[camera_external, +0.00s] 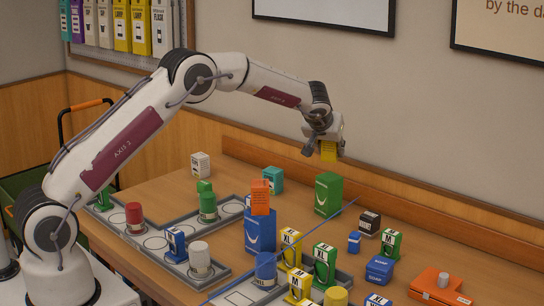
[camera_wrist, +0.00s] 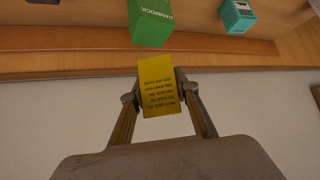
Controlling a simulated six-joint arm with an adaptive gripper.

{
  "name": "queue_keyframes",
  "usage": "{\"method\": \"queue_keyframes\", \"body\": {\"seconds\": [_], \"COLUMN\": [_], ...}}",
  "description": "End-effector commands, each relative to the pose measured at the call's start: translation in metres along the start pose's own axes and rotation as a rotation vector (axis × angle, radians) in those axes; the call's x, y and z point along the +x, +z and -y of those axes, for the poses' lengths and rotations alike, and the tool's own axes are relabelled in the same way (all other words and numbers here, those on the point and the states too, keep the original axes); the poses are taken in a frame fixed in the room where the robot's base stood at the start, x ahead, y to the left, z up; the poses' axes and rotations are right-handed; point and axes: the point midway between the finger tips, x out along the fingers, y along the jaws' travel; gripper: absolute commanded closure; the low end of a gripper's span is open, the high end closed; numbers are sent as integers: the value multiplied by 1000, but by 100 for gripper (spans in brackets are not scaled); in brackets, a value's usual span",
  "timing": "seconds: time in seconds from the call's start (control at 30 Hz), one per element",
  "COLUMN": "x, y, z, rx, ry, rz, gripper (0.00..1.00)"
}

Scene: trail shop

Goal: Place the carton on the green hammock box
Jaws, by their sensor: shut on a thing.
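My gripper (camera_wrist: 162,100) is shut on a yellow carton (camera_wrist: 160,93) with dark printed text, held between its two fingers. In the external view the yellow carton (camera_external: 329,151) hangs under my gripper (camera_external: 324,148), above the table. The green hammock box (camera_external: 328,194) stands upright on the table near the back, below the carton and apart from it. Its label reads HAMMOCK in the wrist view, where the box (camera_wrist: 151,22) is at the top. The lower part of the box is cut off there.
A teal carton (camera_external: 273,180) stands left of the green box. A blue box (camera_external: 260,231) with an orange carton (camera_external: 260,197) on top stands in front. A small dark carton (camera_external: 370,223) is at the right. A grey tray (camera_external: 225,216) holds canisters. The wall is close behind.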

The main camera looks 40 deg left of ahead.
Motion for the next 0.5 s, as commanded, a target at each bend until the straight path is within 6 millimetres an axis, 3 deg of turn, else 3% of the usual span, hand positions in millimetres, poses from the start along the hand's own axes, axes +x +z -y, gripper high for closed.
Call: {"method": "queue_keyframes", "body": {"seconds": [0.3,0.5], "x": [0,12], "y": [0,12], "z": [0,0], "rx": [0,1], "ry": [0,-2], "rz": [-1,1], "gripper": [94,94]}}
